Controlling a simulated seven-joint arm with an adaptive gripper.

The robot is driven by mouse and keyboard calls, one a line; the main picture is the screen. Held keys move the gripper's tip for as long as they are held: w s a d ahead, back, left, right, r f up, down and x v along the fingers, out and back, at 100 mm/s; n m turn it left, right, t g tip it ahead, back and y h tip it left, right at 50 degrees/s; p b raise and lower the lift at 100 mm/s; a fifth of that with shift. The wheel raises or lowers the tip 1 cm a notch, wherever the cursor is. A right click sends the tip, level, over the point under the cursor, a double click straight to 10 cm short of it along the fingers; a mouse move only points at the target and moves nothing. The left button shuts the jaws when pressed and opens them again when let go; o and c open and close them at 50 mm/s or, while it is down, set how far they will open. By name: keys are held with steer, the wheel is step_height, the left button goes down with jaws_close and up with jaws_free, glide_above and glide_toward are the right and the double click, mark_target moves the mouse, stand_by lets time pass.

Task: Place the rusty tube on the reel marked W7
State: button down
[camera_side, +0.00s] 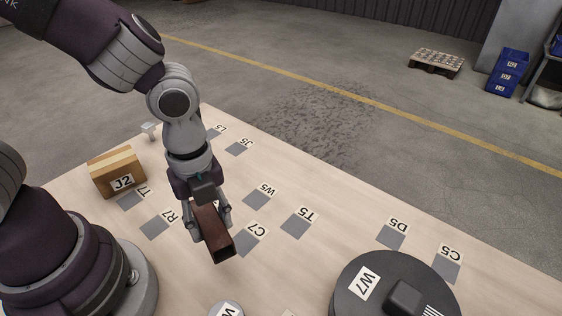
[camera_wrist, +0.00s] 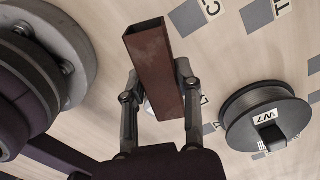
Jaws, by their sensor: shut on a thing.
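The rusty tube (camera_side: 213,232) is a reddish-brown square tube with an open end. My gripper (camera_side: 208,215) is shut on it and holds it above the table, left of the middle in the side view. The wrist view shows the tube (camera_wrist: 158,70) between the two fingers of my gripper (camera_wrist: 160,95). The reel marked W7 (camera_side: 345,300) is a dark round reel at the lower right of the side view, partly cut off by the frame. A dark block sits on its top. In the wrist view the reel (camera_wrist: 237,122) stands to the right of the tube, apart from it.
A cardboard box marked J2 (camera_side: 104,180) stands at the table's left. Grey squares with labels, such as C7 (camera_side: 248,243), T5 (camera_side: 297,222) and D5 (camera_side: 391,238), mark the table. A round grey item (camera_side: 226,309) lies at the front edge, partly cut off.

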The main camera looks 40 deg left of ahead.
steer(key=s+d+r+m, duration=0.3)
steer(key=s+d+m, duration=0.2)
steer(key=d, duration=0.1)
glide_above(344, 297)
step_height(344, 297, down, 2)
steer(key=shift+f, duration=1.75)
steer(key=c, duration=0.8)
jaws_free()
steer(key=shift+f, duration=0.15)
